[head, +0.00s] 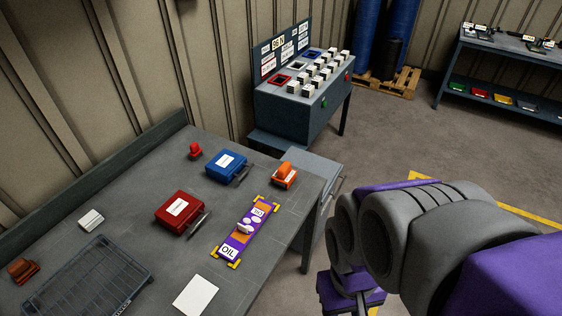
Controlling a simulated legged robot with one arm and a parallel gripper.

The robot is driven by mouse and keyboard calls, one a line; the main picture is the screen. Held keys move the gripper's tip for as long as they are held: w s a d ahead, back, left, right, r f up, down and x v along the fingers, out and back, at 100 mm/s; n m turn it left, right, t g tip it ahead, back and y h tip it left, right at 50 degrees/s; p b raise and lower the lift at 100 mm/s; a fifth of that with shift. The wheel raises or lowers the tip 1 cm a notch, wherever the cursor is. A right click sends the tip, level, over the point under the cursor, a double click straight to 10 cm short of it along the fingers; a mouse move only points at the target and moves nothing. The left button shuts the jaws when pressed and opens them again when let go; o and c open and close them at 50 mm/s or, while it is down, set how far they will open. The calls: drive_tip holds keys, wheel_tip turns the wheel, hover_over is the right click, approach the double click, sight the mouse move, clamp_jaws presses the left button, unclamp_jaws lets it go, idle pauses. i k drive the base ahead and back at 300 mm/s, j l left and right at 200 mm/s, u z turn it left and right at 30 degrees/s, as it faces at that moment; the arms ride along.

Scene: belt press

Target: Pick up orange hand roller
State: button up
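An orange tool (285,174) with a dark base and a pale label sits near the far right edge of the grey workbench (150,150); it looks like the orange hand roller, though its roller is not clearly visible. A darker orange-brown tool (22,270) of similar form sits at the bench's left end. My purple and grey arm fills the lower right, off the bench's right side. A purple end part that appears to be my gripper (352,292) hangs low beside the bench, apart from both tools. Its fingers cannot be made out.
A purple OIL board (249,229) lies right of the red case (180,208). A blue case (227,166) and small red object (195,150) are farther back. A wire tray (85,278) and white sheet (195,295) lie in front. A control console (305,115) stands behind the bench.

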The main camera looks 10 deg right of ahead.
sight(285, 174)
drive_tip(key=i+l+u, duration=0.3)
drive_tip(key=l, duration=0.15)
drive_tip(key=l+u, duration=0.25)
drive_tip(key=l, duration=0.2)
drive_tip(key=i+l+u, duration=0.3)
drive_tip(key=l, duration=0.2)
drive_tip(key=l+u, duration=0.25)
drive_tip(key=l, duration=0.25)
drive_tip(key=k, duration=0.05)
